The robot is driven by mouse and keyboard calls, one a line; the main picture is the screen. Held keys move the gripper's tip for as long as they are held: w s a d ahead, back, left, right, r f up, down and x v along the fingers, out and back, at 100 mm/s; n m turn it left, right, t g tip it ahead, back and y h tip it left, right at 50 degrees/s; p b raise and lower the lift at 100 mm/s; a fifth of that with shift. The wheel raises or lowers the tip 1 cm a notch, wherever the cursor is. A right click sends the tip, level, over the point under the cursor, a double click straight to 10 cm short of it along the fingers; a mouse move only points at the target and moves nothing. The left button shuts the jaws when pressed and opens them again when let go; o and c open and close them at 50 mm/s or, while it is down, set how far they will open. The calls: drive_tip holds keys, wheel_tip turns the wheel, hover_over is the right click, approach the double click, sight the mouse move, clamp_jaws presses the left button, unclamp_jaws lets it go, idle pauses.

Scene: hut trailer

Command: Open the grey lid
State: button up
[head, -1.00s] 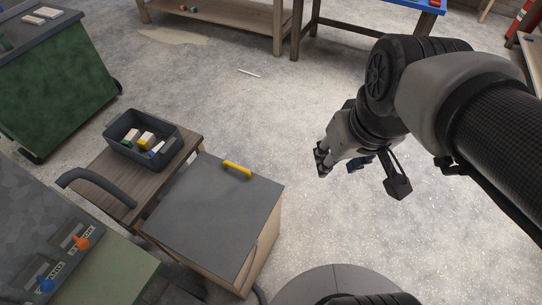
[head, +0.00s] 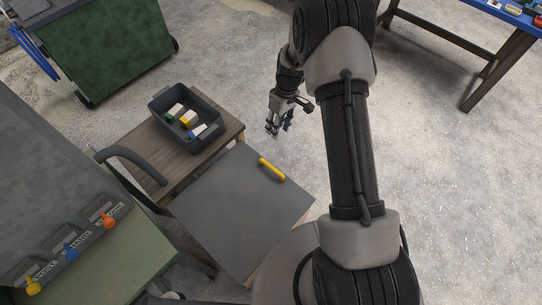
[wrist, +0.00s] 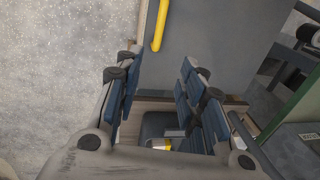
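The grey lid (head: 235,215) lies flat and closed on top of a wooden box. A yellow bar handle (head: 272,169) sits near its far right edge. My gripper (head: 273,130) is beyond the lid's far edge, apart from the handle and pointing down. In the wrist view my gripper (wrist: 157,95) has its fingers wide apart with nothing held between them. The lid (wrist: 205,45) and the yellow handle (wrist: 160,25) show above the fingertips in that view; the handle's top end is cut off.
A dark bin (head: 163,102) with several coloured blocks stands on a wooden table (head: 150,145) left of the lid. A dark curved bar (head: 130,158) rises beside the table. A labelled panel with coloured knobs (head: 70,250) is at lower left. Open floor (head: 240,60) lies beyond.

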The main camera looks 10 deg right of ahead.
approach(272, 166)
drive_tip(key=shift+n, duration=0.3)
drive_tip(key=f+b, duration=0.1)
drive_tip(key=f, duration=0.2)
drive_tip(key=a+f+b, duration=0.1)
drive_tip(key=f, duration=0.1)
drive_tip(key=f+b, duration=0.2)
drive_tip(key=f, duration=0.1)
drive_tip(key=shift+s+a+f, duration=0.25)
drive_tip(key=shift+f, duration=0.05)
drive_tip(key=shift+c, duration=0.3)
clamp_jaws()
